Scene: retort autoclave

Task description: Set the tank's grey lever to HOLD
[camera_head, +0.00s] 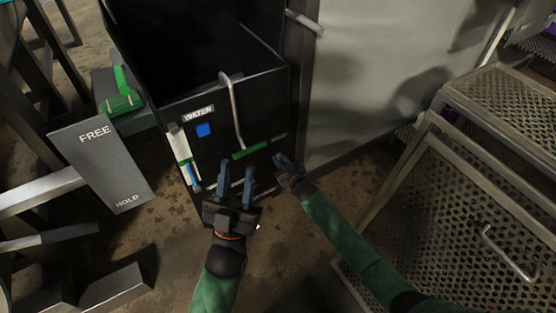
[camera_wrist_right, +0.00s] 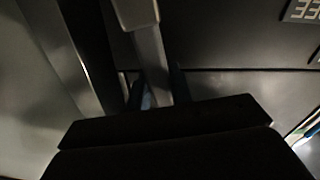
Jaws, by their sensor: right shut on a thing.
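The black tank (camera_head: 222,105) with a WATER label (camera_head: 198,114) stands at the upper middle of the head view. My right gripper (camera_head: 284,164) is at the lower right of its front face. In the right wrist view, a grey bar, which looks like the grey lever (camera_wrist_right: 150,55), runs between the fingers of my right gripper (camera_wrist_right: 156,92), which is shut on it. In the head view I cannot make the lever out behind the gripper. My left gripper (camera_head: 236,185) is open and empty in front of the tank, its fingers apart.
A bent rod with a green grip (camera_head: 250,150) hangs on the tank front, close to my left fingers. A grey plate (camera_head: 102,165) marked FREE and HOLD and a green handle (camera_head: 121,98) are on the left. A perforated metal rack (camera_head: 455,205) stands on the right.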

